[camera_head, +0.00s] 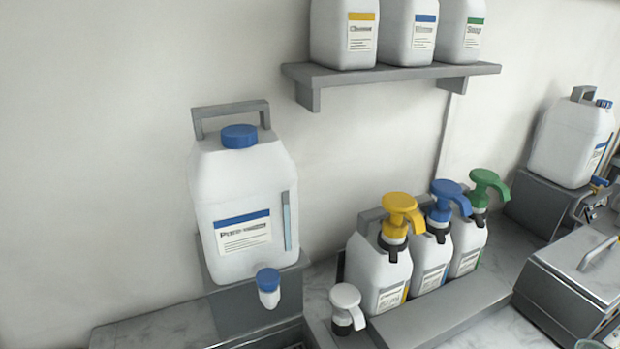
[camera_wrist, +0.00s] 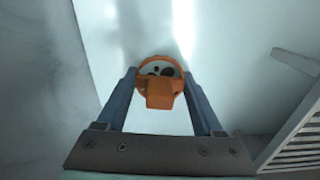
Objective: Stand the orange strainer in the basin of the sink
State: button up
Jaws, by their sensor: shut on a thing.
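The orange strainer (camera_wrist: 160,92) is in the middle of the wrist view, a small round orange piece with dark holes in its face. My gripper (camera_wrist: 160,88) is shut on it, with one blue-grey finger on each side. Below and around it in the wrist view is a smooth pale surface that looks like the inside of the basin (camera_wrist: 220,40). I cannot tell whether the strainer touches that surface. The head view shows neither the strainer, my gripper nor clearly the sink.
In the wrist view, a white slatted part (camera_wrist: 300,140) is at the lower right and a grey bar (camera_wrist: 297,61) above it. In the head view, pump bottles (camera_head: 380,275), a large white canister (camera_head: 240,190) and a wall shelf (camera_head: 390,76) with bottles stand along the wall.

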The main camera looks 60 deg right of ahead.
jog(key=shift+f, duration=0.15)
jog(key=o, duration=1.3)
jog(key=shift+c, duration=1.4)
jog(key=shift+r+p, duration=4.05)
jog(key=shift+p, duration=0.2)
